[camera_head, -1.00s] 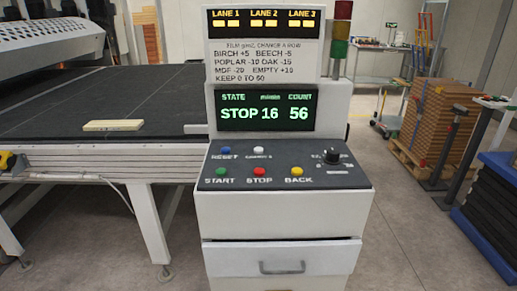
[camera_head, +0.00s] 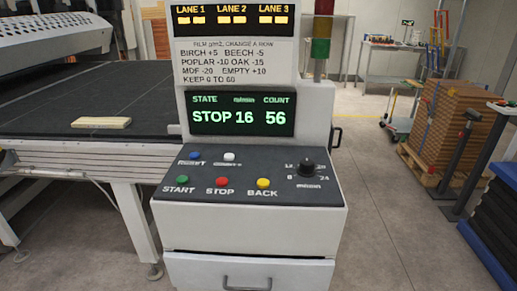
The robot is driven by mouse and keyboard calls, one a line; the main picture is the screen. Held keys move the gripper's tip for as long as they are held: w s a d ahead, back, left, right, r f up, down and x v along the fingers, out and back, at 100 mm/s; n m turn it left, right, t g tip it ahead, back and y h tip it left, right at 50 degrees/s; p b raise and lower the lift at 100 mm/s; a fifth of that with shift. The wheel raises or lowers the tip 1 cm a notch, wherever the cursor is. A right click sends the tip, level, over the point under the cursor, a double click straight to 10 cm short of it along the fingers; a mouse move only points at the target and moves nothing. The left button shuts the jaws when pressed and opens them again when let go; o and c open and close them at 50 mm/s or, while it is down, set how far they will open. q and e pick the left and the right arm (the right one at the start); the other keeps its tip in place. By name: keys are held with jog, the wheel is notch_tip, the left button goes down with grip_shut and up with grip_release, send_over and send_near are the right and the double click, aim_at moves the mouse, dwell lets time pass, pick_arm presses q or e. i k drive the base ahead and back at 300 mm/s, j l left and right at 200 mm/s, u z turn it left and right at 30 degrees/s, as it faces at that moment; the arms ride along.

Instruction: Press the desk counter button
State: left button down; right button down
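The control desk (camera_head: 250,225) stands in front of me, with a dark sloped panel. A white button (camera_head: 229,157) sits in the panel's upper row, right of the blue RESET button (camera_head: 195,156); its label is blurred and may read COUNTER. The lower row has a green START button (camera_head: 182,180), a red STOP button (camera_head: 222,182) and a yellow BACK button (camera_head: 263,183). A black dial (camera_head: 306,169) is at the right. The display (camera_head: 243,114) reads STOP, 16 and COUNT 56. Neither of my grippers is in view.
A conveyor table (camera_head: 90,105) with a light wooden board (camera_head: 101,122) on it stands at the left. At the right are stacked brown boards on a pallet (camera_head: 455,125) and a dark stack with blue edges (camera_head: 490,225). Open floor lies right of the desk.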

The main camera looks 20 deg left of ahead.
aim_at(228, 156)
jog(key=i+l, duration=0.25)
jog(key=l, duration=0.15)
jog(key=i+l, duration=0.3)
jog(key=l+u, duration=0.1)
jog(key=u, duration=1.15)
